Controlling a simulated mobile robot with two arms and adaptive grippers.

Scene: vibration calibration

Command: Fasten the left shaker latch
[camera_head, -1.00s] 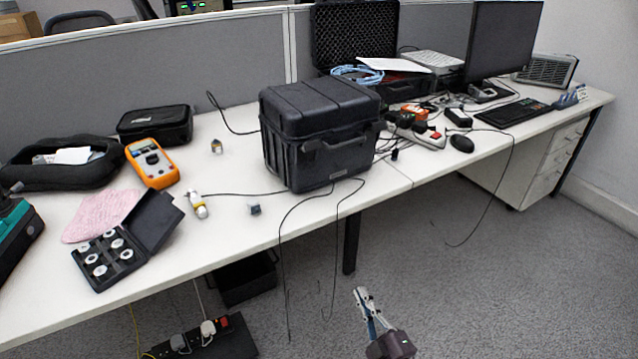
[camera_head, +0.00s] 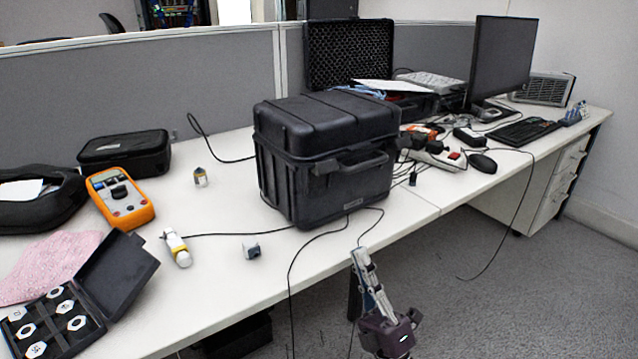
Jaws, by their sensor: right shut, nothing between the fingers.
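The shaker appears to be the large black case (camera_head: 322,160) standing upright on the white table (camera_head: 215,270), its lid (camera_head: 325,120) down. A handle (camera_head: 365,162) crosses its front face. A small dark latch (camera_head: 325,167) sits at the left end of the handle, just under the lid; whether it is fastened is too small to tell. My right gripper (camera_head: 361,255) is shut and empty, pointing up below the case's front, beyond the table's front edge and apart from the case. My left gripper is out of view.
Cables run from under the case over the table edge. A power strip (camera_head: 440,157) is to the right.

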